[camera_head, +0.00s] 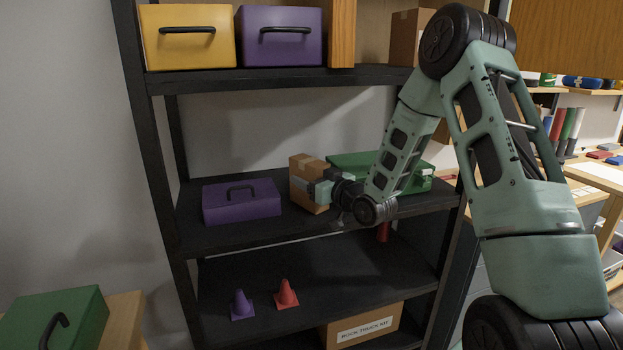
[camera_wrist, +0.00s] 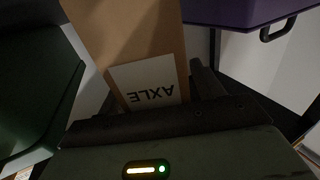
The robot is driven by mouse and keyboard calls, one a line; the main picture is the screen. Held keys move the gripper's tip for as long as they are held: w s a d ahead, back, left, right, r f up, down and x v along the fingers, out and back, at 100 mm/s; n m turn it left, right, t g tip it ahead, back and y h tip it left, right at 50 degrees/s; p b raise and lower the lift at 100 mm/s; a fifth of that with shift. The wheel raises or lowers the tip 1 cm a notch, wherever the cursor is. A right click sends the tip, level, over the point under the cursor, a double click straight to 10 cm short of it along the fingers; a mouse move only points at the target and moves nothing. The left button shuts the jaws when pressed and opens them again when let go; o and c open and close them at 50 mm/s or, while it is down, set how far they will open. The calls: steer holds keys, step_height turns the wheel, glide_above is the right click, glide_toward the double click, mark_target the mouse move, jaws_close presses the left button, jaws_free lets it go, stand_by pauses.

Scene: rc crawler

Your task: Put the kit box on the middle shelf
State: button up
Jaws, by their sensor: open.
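A tall brown cardboard box (camera_head: 308,170) stands on the middle shelf (camera_head: 250,237), between a purple toolbox and a green toolbox. In the wrist view this box (camera_wrist: 128,35) carries a white label reading "AXLE", seen upside down. My gripper (camera_head: 322,189) is open at the box's right front. In the wrist view its dark fingers (camera_wrist: 155,100) are close to the labelled end; I cannot tell whether they touch it.
The purple toolbox (camera_head: 241,201) is left of the tall box; the green toolbox (camera_head: 350,160) is partly behind my arm. Purple (camera_head: 241,305) and red (camera_head: 286,294) cones stand on the lower shelf. Yellow (camera_head: 188,37) and purple (camera_head: 281,37) cases fill the upper left.

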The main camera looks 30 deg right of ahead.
steer(key=shift+r, duration=0.15)
steer(key=s+d+b, duration=0.1)
steer(key=s+b, duration=0.1)
steer(key=s, duration=1)
steer(key=s+a+f+n+g+y, duration=0.15)
steer(key=a+g, duration=0.35)
steer(key=a, duration=0.5)
steer(key=s+a+f+n+g, duration=0.1)
steer(key=a+f+n+g, duration=0.2)
steer(key=a, duration=0.6)
steer(key=s+a+g+h, duration=0.1)
steer(key=s+a+g, duration=0.2)
steer(key=s, duration=0.5)
steer(key=s+a+n+g, duration=0.1)
steer(key=s+a+g, duration=0.2)
steer(key=s, duration=0.5)
steer(key=s+a+r+n+g+h, duration=0.1)
steer(key=s+a+g, duration=0.3)
steer(key=s, duration=0.4)
steer(key=shift+s+a+h, duration=0.35)
steer(key=shift+a, duration=0.45)
